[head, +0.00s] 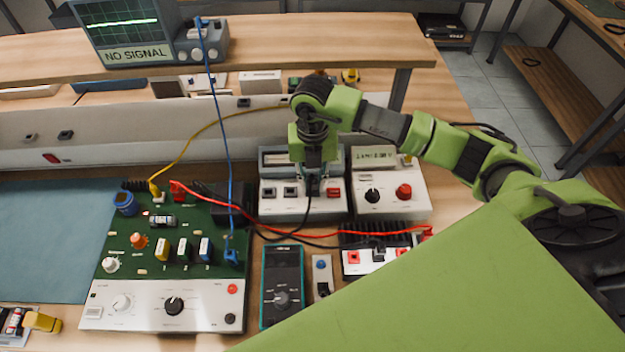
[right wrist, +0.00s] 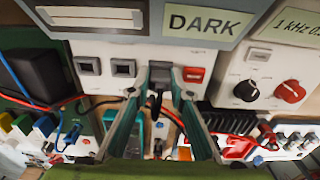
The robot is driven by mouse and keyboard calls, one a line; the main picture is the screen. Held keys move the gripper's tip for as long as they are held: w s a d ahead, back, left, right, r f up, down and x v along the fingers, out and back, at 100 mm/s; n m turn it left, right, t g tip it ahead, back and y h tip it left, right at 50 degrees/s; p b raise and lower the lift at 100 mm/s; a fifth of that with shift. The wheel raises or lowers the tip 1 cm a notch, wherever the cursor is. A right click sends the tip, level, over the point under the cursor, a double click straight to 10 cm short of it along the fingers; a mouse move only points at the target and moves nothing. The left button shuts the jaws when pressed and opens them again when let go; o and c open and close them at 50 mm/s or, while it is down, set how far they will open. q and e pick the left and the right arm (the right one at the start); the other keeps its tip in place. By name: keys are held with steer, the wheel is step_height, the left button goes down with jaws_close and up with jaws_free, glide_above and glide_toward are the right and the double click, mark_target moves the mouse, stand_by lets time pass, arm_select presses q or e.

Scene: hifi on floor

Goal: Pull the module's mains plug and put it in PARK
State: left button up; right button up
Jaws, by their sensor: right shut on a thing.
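My right gripper (head: 312,175) reaches down over the front of a white unit with a dark grey top (head: 268,207). In the right wrist view its fingers (right wrist: 163,85) are shut on a black plug (right wrist: 159,74), at the unit's right-hand outlet position. I cannot tell whether the plug is still seated. A black lead runs from it towards the green circuit-board module (head: 195,228). Two dark sockets (right wrist: 106,67) lie left of the plug and a red switch (right wrist: 193,75) lies right of it. The unit's label reads DARK (right wrist: 203,22). No PARK marking is readable. My left gripper is not in view.
A white unit with black and red knobs (head: 388,192) stands close on the right. A multimeter (head: 282,285) and a heatsinked box (head: 372,258) stand in front. Red, blue and yellow leads cross the bench. A NO SIGNAL oscilloscope (head: 130,30) stands on the shelf.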

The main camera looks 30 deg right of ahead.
steer(key=o, duration=1.1)
steer(key=shift+r, duration=0.1)
step_height(320, 180, up, 17)
steer(key=p, duration=0.3)
stand_by(0.5)
